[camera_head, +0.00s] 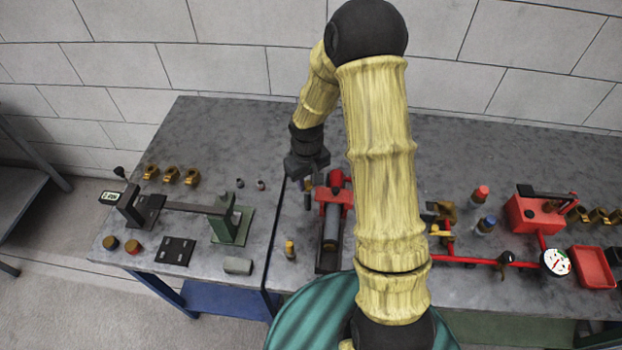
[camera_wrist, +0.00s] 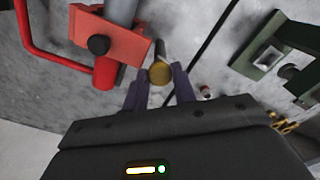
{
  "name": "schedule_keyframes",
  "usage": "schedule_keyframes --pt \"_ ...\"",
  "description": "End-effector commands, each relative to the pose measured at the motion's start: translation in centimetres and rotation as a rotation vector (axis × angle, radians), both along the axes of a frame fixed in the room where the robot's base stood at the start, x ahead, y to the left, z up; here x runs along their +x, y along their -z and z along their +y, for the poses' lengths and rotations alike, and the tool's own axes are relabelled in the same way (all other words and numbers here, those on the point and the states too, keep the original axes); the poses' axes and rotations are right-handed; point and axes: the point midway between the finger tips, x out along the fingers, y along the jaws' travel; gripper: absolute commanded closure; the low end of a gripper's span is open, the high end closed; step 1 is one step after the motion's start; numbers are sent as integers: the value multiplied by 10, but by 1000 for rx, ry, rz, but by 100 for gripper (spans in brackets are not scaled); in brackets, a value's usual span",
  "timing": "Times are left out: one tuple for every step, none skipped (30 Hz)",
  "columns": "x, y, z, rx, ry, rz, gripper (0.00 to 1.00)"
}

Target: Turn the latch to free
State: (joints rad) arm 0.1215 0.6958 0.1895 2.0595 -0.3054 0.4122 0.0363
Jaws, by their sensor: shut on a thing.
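My gripper (camera_head: 307,178) is at the end of my arm, above the table just left of the red fixture (camera_head: 336,190). In the wrist view its two dark fingers (camera_wrist: 160,92) are shut on a small brass-capped piece (camera_wrist: 159,73). This piece has a grey body and shows below the gripper in the head view (camera_head: 308,198). The red fixture also shows in the wrist view (camera_wrist: 120,50), with a grey cylinder and a black knob (camera_wrist: 98,45). It is apart from the fingers. I cannot tell which part is the latch.
A green stand (camera_head: 232,226) with a long grey bar is at the left. Brass fittings (camera_head: 170,174) lie behind it. A brass-capped piece (camera_head: 290,250) stands near the front edge. Red pipework (camera_head: 470,261), a gauge (camera_head: 557,262) and a red box (camera_head: 535,213) are at the right.

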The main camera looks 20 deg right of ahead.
Motion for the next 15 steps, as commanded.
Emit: schedule_keyframes --pt "-4 1 0 -1 -28 13 96" --pt "-4 1 0 0 -44 13 96" --pt "-4 1 0 0 -64 12 96" --pt "-4 1 0 0 -76 12 96" --pt "-4 1 0 0 -87 12 96" --pt "-4 1 0 0 -101 12 96" --pt "-4 1 0 0 -109 12 96" --pt "-4 1 0 0 -116 12 96" --pt "-4 1 0 0 -124 12 96" --pt "-4 1 0 0 -130 12 96" --pt "-4 1 0 0 -134 11 96" --pt "-4 1 0 0 -138 11 96" --pt "-4 1 0 0 -140 11 96" --pt "-4 1 0 0 -141 11 96" --pt "-4 1 0 0 -141 11 96"
